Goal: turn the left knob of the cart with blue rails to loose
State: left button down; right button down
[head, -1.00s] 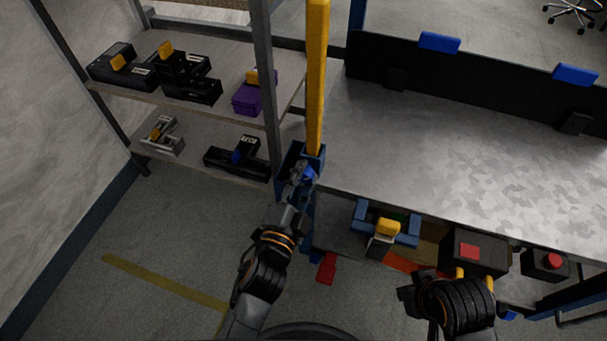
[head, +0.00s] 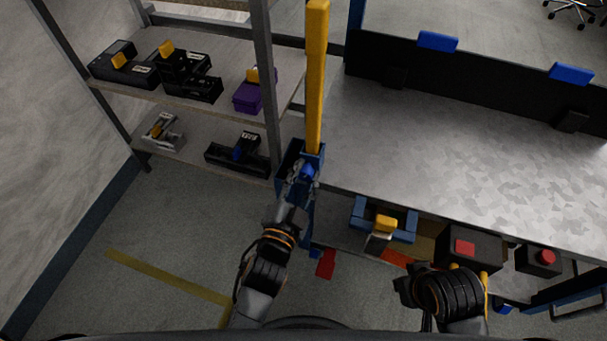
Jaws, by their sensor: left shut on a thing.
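The cart has a grey metal top (head: 430,140) and blue frame parts. At its left corner a blue bracket (head: 289,160) stands at the foot of a yellow upright post (head: 316,80). A small blue knob (head: 308,171) shows there, partly hidden by my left gripper (head: 303,177). My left gripper is shut on this knob, its fingers around it. How far the knob is turned cannot be told. My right gripper (head: 407,287) is at the lower right, in front of the cart and apart from the knob. Its fingers are too dark to read.
A shelf rack (head: 210,110) with black, purple and grey devices stands close left of the post. Below the cart top are a blue-framed item with a yellow handle (head: 386,223), a dark box with a red square (head: 466,247) and a red button box (head: 545,257). Floor is clear at lower left.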

pick_arm(q)
jog(key=c, duration=1)
grip_release()
jog(key=v, duration=1.2)
